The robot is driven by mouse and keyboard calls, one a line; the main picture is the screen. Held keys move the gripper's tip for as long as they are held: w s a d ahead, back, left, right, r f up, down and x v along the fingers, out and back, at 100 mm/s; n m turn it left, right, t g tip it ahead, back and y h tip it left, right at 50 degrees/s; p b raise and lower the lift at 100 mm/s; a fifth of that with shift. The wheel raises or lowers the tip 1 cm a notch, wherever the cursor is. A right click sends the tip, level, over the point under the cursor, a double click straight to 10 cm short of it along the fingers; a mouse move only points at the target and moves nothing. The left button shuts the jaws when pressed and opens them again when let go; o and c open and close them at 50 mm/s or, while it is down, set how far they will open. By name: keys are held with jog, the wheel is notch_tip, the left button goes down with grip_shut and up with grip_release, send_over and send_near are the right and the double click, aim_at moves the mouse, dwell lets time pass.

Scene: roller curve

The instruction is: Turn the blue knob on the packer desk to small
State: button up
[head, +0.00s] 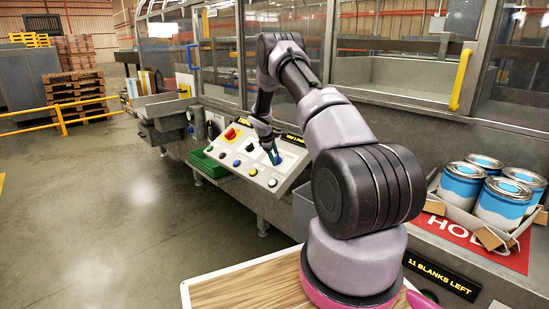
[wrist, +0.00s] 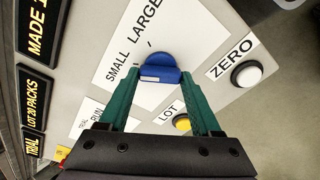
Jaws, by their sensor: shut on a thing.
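The blue knob (wrist: 160,65) sits on the packer desk's light panel (wrist: 215,22), beside a white label reading SMALL and LARGE (wrist: 134,40). My gripper (wrist: 161,76) is shut on the knob, with one green finger on each side of it. I cannot tell for certain which word the knob points to. In the head view my gripper (head: 275,156) reaches down to the right part of the sloped desk panel (head: 232,163); the knob is hard to make out there.
A white ZERO button (wrist: 246,73) and a yellow LOT button (wrist: 182,122) are close to the fingers. A red button on yellow (head: 231,133) is at the panel's upper left. Blue-and-white cans (head: 461,184) stand in a carton at right. Open floor lies left.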

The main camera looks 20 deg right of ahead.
jog(key=o, duration=1.4)
jog(key=v, duration=1)
jog(key=shift+s+a+r, duration=0.1)
jog(key=shift+a+r, duration=0.05)
jog(key=shift+r, duration=0.2)
